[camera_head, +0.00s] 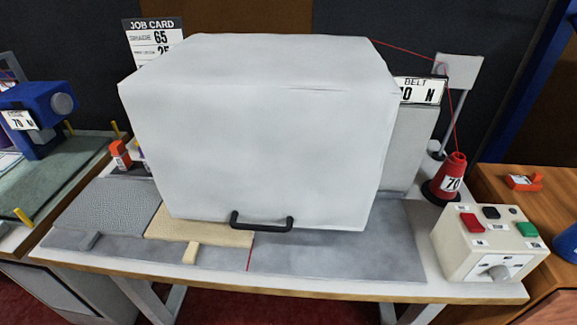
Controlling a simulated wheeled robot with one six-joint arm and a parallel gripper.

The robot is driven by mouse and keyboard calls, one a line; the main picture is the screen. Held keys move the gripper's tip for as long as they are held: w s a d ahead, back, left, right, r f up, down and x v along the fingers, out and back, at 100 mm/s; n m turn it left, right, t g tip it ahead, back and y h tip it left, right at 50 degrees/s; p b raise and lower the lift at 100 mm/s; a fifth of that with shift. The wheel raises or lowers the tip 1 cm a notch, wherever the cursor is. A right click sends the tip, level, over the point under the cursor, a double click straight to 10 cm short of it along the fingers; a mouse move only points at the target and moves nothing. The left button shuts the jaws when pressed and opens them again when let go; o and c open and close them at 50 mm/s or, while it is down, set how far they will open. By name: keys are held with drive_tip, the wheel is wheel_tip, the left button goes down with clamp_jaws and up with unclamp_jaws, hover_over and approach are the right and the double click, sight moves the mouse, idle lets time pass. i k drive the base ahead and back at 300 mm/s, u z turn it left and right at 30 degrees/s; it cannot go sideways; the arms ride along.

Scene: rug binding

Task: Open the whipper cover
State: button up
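The whipper cover (262,130) is a large pale grey box-shaped hood in the middle of the workbench. It looks closed, with its lower front edge close above the bench top. A black bar handle (262,222) sits at the bottom of its front face. What is under the cover is hidden. My gripper is not in view.
A tan piece (200,228) and a textured grey mat (105,215) lie at the cover's front left. A control box (490,243) with red, black and green buttons and a red thread cone (449,178) stand to the right. A red thread runs behind the cover.

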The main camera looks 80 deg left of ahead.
sight(261, 132)
drive_tip(key=u, duration=2.15)
drive_tip(key=k, duration=0.15)
drive_tip(key=z, duration=0.2)
